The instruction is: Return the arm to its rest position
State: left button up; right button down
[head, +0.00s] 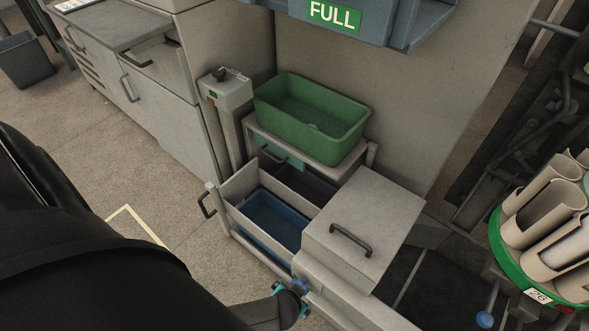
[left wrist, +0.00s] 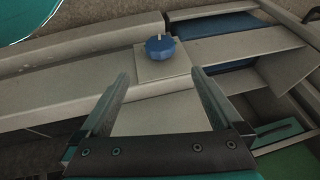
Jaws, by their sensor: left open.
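My left arm comes in from the left in the head view as a large dark shape. My left gripper (head: 290,296) is low in the middle of that view, beside the front rail of the machine. In the left wrist view the two fingers of my left gripper (left wrist: 160,76) are spread with nothing between them. A blue knob (left wrist: 159,47) on a pale square plate (left wrist: 165,66) lies beyond the fingertips. The gap between fingers and knob is hard to judge. My right gripper is in neither view.
A green bin (head: 325,118) stands on a small table behind an open compartment with a blue tray (head: 268,216). A lidded grey box (head: 365,225) adjoins it. A green-rimmed carousel (head: 500,240) holds several pale tubes at right. Bare floor (head: 130,165) lies left.

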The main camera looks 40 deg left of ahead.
pick_arm(q)
jog(key=shift+s, duration=0.1)
dwell(0.3)
jog(key=s+a+r+m+g+h+p, duration=0.1)
jog(key=s+r+g+p, duration=0.1)
jog(key=s+r+p, duration=0.75)
jog(key=s+a+r+g+h+p, duration=0.15)
jog(key=s+r+p, duration=0.45)
jog(key=s+p, duration=0.65)
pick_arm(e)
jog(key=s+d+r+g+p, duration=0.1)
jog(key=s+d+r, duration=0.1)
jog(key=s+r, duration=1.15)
pick_arm(q)
jog(key=shift+y, duration=0.45)
jog(key=f+b, duration=0.2)
jog(key=w+f+b, duration=0.1)
jog(key=f+b, duration=0.1)
jog(key=f, duration=0.1)
jog(key=shift+w, duration=0.2)
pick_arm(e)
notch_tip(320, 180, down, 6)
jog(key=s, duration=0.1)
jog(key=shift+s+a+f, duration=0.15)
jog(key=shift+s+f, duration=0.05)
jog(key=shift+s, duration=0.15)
